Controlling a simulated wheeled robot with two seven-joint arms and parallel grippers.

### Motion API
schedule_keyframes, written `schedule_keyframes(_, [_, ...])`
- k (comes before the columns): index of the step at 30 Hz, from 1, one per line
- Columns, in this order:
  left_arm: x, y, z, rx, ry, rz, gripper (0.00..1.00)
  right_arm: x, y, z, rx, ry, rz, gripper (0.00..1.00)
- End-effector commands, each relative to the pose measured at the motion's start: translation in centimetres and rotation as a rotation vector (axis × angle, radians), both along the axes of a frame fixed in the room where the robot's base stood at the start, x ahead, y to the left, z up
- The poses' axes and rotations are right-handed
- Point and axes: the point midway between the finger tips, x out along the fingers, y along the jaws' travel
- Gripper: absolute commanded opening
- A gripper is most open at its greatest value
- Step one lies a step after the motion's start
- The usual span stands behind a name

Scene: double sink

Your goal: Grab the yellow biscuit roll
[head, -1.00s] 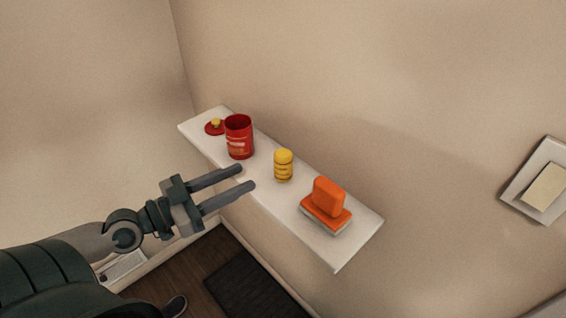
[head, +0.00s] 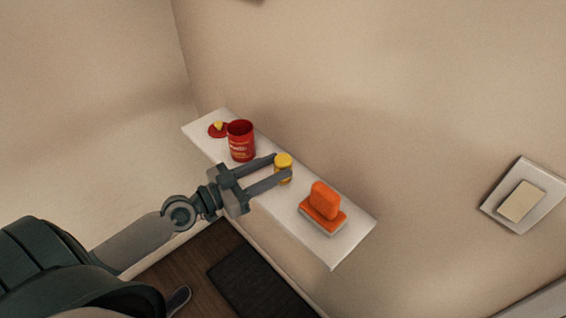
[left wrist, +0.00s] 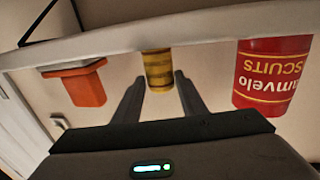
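The yellow biscuit roll (head: 284,161) stands upright on the white shelf (head: 333,250), between the red tin and the orange sponge. It also shows in the left wrist view (left wrist: 158,72), upside down there, in the gap beyond the fingers. My left gripper (head: 283,166) is open, with its two fingers reaching to either side of the roll in the head view. The near finger hides part of the roll. I cannot tell whether either finger touches it. My right gripper is not in view.
A red biscuit tin (head: 241,142), open at the top, stands left of the roll, with its red lid (head: 214,132) behind it. A wall closes off the shelf's back.

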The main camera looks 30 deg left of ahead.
Motion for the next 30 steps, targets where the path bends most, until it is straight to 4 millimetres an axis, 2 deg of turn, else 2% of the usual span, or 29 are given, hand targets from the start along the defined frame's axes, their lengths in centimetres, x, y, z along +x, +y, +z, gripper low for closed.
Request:
schedule_keyframes(1, [0.6,-0.3,0.4,-0.003,-0.002,0.002,0.38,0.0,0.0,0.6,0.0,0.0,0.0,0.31])
schedule_keyframes(6, [1.4,-0.8,0.1,-0.001,0.0,0.0,0.38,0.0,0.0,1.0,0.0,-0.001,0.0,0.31])
schedule_keyframes(20, [1.8,-1.0,0.1,-0.001,0.0,0.0,0.38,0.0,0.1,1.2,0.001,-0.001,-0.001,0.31])
schedule_keyframes(30, [5.1,-2.7,0.0,-0.004,0.0,0.002,0.38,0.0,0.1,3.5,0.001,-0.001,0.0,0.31])
